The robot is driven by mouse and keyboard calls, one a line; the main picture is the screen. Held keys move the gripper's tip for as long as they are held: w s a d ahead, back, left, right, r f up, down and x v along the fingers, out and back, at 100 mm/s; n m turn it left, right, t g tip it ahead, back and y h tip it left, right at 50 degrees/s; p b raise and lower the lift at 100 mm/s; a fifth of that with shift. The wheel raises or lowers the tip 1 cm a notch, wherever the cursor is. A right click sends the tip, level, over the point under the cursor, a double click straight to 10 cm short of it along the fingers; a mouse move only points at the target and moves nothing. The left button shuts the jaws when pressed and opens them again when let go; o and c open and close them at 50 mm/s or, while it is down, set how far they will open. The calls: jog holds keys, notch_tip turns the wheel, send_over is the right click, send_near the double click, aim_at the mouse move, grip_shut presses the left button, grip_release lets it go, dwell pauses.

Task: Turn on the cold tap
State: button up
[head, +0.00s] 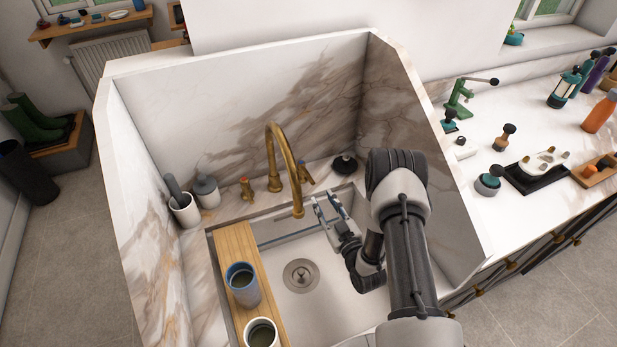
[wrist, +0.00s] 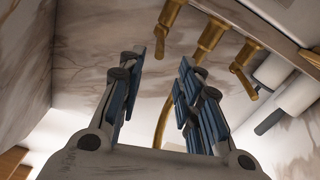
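A brass tap set stands at the back of the sink (head: 322,262), its tall curved spout (head: 270,155) in the middle. One brass handle (head: 246,188) is left of the spout; the other (head: 307,178) is right. My gripper (head: 325,201) is open and empty, just in front of and below the right handle. The wrist view shows left and right swapped: the right handle (wrist: 170,16) lies beyond my fingertips (wrist: 172,52), apparently apart from them. The spout base (wrist: 211,38) and left handle (wrist: 243,72) are farther right.
Grey-and-white containers (head: 207,192) stand back left. A dark round item (head: 345,164) sits back right. High marble walls (head: 315,95) enclose the sink.

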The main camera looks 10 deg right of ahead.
jog(key=b, duration=0.2)
send_near(302, 166)
jog(key=x, duration=0.5)
jog(key=shift+c, duration=0.4)
jog(key=shift+s, duration=0.1)
grip_shut()
